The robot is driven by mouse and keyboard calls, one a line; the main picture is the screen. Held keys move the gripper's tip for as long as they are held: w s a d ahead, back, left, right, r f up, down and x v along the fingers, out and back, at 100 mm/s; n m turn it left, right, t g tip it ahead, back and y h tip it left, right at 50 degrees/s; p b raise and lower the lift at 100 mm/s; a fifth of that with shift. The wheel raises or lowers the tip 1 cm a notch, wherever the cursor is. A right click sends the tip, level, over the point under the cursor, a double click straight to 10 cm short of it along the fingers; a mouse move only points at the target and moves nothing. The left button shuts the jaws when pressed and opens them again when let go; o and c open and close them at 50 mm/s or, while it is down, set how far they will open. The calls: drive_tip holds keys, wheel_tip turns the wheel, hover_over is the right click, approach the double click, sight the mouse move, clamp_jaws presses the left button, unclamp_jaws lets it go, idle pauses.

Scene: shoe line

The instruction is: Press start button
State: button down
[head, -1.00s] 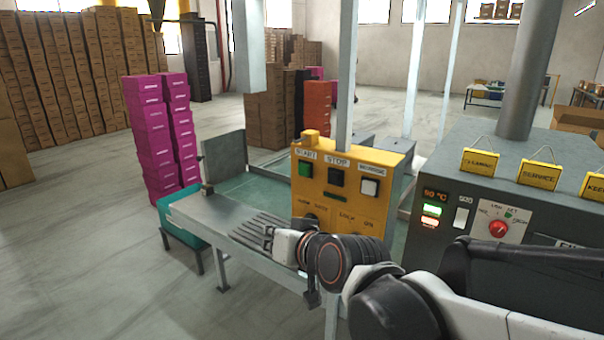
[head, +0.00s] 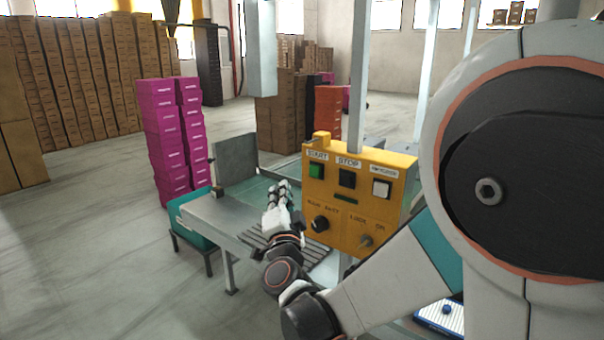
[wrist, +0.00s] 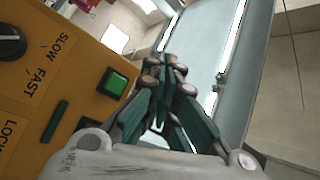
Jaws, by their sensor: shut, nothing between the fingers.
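The yellow control box (head: 335,222) stands in the middle of the head view. Its green start button (head: 316,171) sits at the upper left under the START label, beside the black stop button (head: 347,178) and a white button (head: 381,188). My gripper (head: 281,187) is shut and empty, to the left of the box and slightly below the green button's height. In the wrist view the green button (wrist: 115,83) lies left of my shut fingertips (wrist: 166,62), apart from them. The box's face (wrist: 60,60) fills the left of that view.
A grey metal bench (head: 215,215) with slats lies below my gripper. Two stacks of magenta boxes (head: 165,140) stand at the left, brown box stacks (head: 75,75) behind. A vertical post (head: 358,70) rises behind the control box. Open floor lies at the left.

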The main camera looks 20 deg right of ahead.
sight(315, 171)
drive_tip(key=w+d, duration=0.5)
drive_tip(key=d, duration=0.2)
idle(0.6)
drive_tip(key=shift+w+d, duration=0.15)
drive_tip(key=shift+d, duration=0.05)
idle(1.2)
drive_tip(key=shift+w+d, duration=0.15)
drive_tip(key=shift+d, duration=0.05)
